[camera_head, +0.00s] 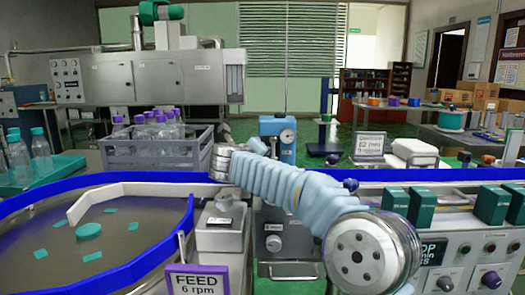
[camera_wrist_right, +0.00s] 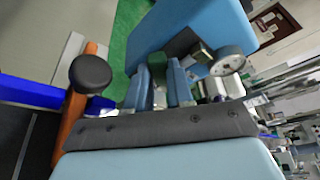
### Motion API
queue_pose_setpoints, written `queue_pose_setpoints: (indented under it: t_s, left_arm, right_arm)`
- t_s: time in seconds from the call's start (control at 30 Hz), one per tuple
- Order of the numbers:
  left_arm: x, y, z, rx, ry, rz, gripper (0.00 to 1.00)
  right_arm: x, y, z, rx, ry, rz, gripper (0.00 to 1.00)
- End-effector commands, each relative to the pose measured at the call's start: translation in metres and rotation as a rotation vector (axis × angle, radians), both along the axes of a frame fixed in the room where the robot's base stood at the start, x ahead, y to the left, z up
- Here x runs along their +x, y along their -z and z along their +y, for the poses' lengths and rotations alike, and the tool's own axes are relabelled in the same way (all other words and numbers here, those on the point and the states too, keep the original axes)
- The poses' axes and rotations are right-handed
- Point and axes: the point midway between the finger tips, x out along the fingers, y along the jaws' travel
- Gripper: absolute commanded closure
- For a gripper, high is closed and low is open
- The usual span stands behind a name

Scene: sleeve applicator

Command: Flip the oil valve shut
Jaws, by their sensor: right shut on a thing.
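The blue oil unit (camera_head: 278,128) with a round gauge (camera_head: 287,136) stands behind the conveyor, in the middle of the head view. Its blue body (camera_wrist_right: 187,28) and gauge (camera_wrist_right: 227,60) also show in the right wrist view. A small metal fitting (camera_wrist_right: 201,55) joins the gauge to the body. My right gripper (camera_wrist_right: 158,85) is close below this fitting, its blue fingers shut on a small part there, which I take to be the oil valve's lever. My left gripper is not in view.
An orange post (camera_wrist_right: 72,120) with a black knob (camera_wrist_right: 90,74) stands close left of my right gripper in the wrist view. In the head view, a grey crate of bottles (camera_head: 150,155) is to the left and green boxes (camera_head: 488,205) are to the right.

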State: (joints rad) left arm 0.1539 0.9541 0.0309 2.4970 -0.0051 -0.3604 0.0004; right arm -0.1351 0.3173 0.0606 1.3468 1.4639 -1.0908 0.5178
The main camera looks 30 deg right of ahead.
Motion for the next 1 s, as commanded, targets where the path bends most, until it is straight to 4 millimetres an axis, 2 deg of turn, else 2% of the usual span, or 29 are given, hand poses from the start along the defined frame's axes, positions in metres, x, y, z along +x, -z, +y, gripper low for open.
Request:
queue_pose_setpoints:
  t_s: [0.3, 0.33, 0.5, 0.8, 1.0]
  left_arm:
    - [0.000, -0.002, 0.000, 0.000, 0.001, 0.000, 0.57]
    - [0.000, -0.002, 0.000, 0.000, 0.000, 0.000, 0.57]
    - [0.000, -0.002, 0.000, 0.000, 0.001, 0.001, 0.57]
    - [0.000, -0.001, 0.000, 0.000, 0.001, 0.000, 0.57]
    - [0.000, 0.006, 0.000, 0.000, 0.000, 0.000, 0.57]
  right_arm:
    - [0.001, 0.002, 0.002, -0.045, -0.002, 0.028, 1.00]
    - [0.001, 0.002, 0.002, -0.045, -0.002, 0.028, 0.76]
    - [0.001, 0.002, 0.002, -0.044, -0.001, 0.027, 0.53]
    - [-0.001, 0.002, 0.004, -0.044, -0.001, 0.027, 0.53]
    - [-0.020, -0.004, 0.027, -0.044, -0.004, 0.025, 0.53]
